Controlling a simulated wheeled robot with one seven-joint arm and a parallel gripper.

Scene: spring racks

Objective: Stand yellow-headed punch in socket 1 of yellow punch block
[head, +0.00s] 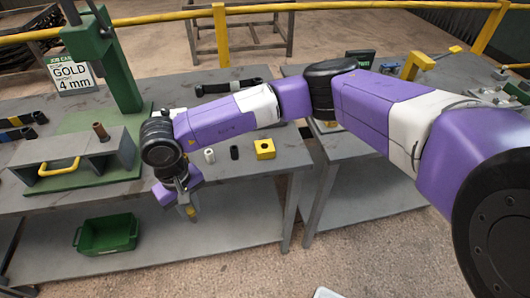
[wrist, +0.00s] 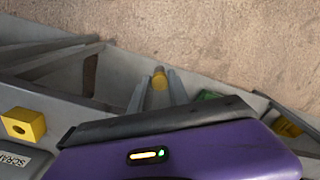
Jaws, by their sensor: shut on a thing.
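My gripper (head: 188,203) hangs at the front edge of the left bench, pointing down. It is shut on the yellow-headed punch (head: 191,211). A yellow block with a hole also shows at the left of the wrist view (wrist: 22,124). I cannot read any socket number.
A white cylinder (head: 209,156) and a black cylinder (head: 234,152) stand left of the block. A grey fixture with a yellow handle (head: 60,166) and a green press (head: 112,60) are at left. A green bin (head: 107,234) sits on the lower shelf. A gap separates the right bench (head: 370,185).

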